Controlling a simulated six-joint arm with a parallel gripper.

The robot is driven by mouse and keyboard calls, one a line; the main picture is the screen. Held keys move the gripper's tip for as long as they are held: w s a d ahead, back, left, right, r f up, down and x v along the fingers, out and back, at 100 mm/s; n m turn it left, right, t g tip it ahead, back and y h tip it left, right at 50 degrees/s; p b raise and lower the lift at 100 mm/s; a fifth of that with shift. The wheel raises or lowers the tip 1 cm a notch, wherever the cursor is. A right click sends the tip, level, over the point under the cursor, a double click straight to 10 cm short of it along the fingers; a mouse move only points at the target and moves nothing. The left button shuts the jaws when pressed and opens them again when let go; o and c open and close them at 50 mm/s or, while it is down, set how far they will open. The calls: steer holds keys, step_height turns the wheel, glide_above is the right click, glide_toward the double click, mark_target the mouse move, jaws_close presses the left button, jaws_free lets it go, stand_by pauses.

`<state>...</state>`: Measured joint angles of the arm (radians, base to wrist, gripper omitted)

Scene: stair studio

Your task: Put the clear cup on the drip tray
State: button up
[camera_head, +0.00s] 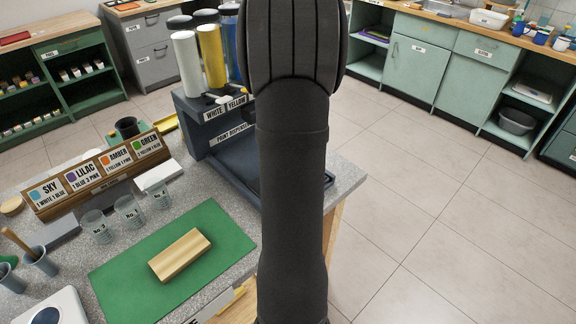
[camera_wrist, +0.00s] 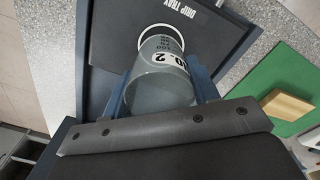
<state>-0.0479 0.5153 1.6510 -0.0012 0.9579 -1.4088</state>
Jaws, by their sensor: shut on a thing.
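In the wrist view, my gripper (camera_wrist: 158,88) is shut on a clear cup (camera_wrist: 160,78) with black print, of which a "2" is readable. One dark blue finger is on each side of the cup. Beyond it is the dark drip tray (camera_wrist: 112,45), lettered "DRIP TRAY". A white ring shows at the cup's far end; I cannot tell whether it belongs to cup or tray, or whether the cup touches the tray. In the head view, part of the drip tray (camera_head: 238,165) shows beside my dark arm, which hides the gripper and held cup.
The paint dispenser (camera_head: 207,110) with upright paint containers (camera_head: 212,58) stands at the tray's back. Several clear cups (camera_head: 128,211) stand before the colour-card rack (camera_head: 100,172). A wooden block (camera_head: 180,256) lies on a green mat (camera_head: 120,290).

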steer(key=shift+f, duration=1.05)
steer(key=shift+f, duration=0.2)
steer(key=o, duration=1)
step_height(320, 180, up, 12)
steer(key=shift+s+r, duration=0.1)
steer(key=shift+r, duration=0.1)
